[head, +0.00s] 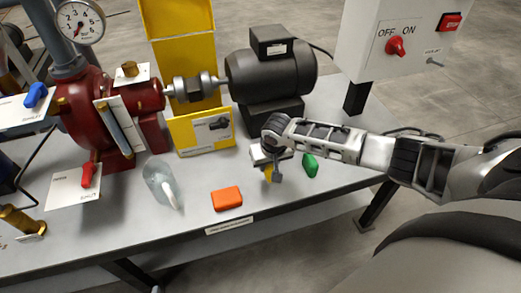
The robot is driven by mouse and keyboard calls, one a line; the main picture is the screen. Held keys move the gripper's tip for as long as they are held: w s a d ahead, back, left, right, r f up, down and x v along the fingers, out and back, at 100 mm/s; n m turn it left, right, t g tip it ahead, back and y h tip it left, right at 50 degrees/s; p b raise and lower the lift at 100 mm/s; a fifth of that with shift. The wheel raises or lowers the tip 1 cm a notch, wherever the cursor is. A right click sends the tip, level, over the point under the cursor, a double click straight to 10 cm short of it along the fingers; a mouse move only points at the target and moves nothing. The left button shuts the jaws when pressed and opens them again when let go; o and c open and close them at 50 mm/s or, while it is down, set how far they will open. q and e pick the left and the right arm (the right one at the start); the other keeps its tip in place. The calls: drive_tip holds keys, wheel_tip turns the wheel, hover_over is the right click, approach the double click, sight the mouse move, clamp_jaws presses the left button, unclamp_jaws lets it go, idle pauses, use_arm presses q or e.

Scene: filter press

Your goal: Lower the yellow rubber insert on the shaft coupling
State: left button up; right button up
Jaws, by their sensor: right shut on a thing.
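The shaft coupling (194,87) is a grey metal piece on the shaft between the red pump and the black motor. My right gripper (269,174) is in front of the motor, low over the front part of the table, to the right of and nearer than the coupling. It is shut on a small yellow piece, seemingly the yellow rubber insert (266,175), mostly hidden by the fingers. I cannot tell if the insert touches the table. My left gripper is not in view.
A yellow guard (180,30) stands upright behind the coupling. The red pump (85,110) is left, the black motor (270,75) right. A switch box (385,40) stands right.

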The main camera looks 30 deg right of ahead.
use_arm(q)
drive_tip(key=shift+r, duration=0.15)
use_arm(e)
drive_tip(key=shift+r, duration=0.45)
drive_tip(key=shift+r+p, duration=0.85)
drive_tip(key=shift+r, duration=0.9)
drive_tip(key=shift+r+p, duration=0.4)
drive_tip(key=shift+p, duration=0.2)
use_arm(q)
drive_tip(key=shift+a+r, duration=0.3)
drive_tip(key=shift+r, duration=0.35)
